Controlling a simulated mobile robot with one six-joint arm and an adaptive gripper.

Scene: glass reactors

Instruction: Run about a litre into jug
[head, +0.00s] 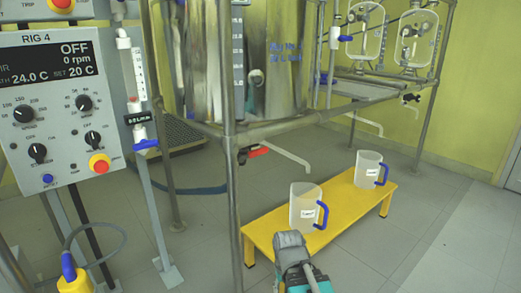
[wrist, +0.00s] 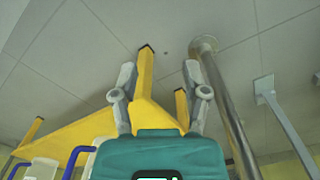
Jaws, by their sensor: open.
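Two clear jugs with blue handles and white labels stand upright on a yellow bench (head: 262,232): a near jug (head: 303,212) and a far jug (head: 367,172). Both look empty. A valve with a red handle (head: 258,152) sits under the steel vessel (head: 270,60), with an outlet pipe (head: 288,157) angling down to the right. My gripper (wrist: 160,68) is open and empty, low beside the bench's near end. In the wrist view, the bench (wrist: 60,135) and parts of the jugs show at lower left, upside down. The fingertips are unclear in the head view.
A steel frame post (head: 231,190) stands close left of my gripper; a post also shows in the wrist view (wrist: 225,105). The Rig 4 control panel (head: 60,110) is at left. Another valve (head: 410,98) and pipe hang at back right. Floor right of the bench is clear.

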